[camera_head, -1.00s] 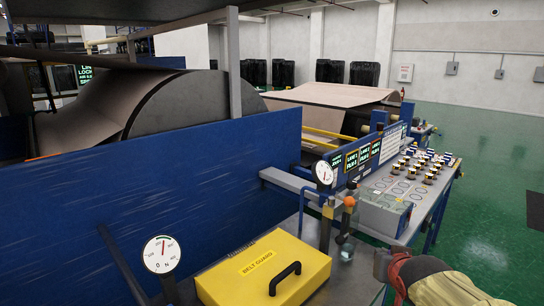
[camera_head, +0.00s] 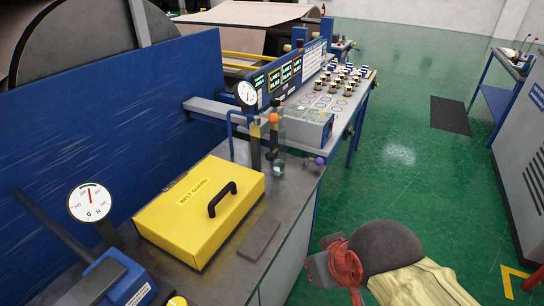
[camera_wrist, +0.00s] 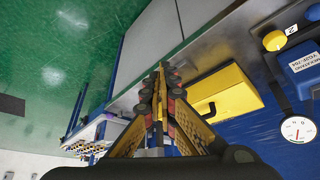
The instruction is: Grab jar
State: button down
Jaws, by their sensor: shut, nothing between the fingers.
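My gripper (camera_wrist: 160,70) shows in the wrist view, fingers together and empty, near the bench edge. In the head view my arm shows at the lower right, apart from the bench items.
A yellow belt guard box (camera_head: 202,208) with a black handle sits on the bench (camera_head: 232,268). A round gauge (camera_head: 91,202) and a blue device (camera_head: 118,279) stand at the left. Green floor (camera_head: 400,185) is open at the right; a grey cabinet (camera_head: 524,170) borders it.

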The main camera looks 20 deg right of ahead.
aim_at(279, 164)
jog(key=i+l, duration=0.65)
jog(key=i, duration=0.3)
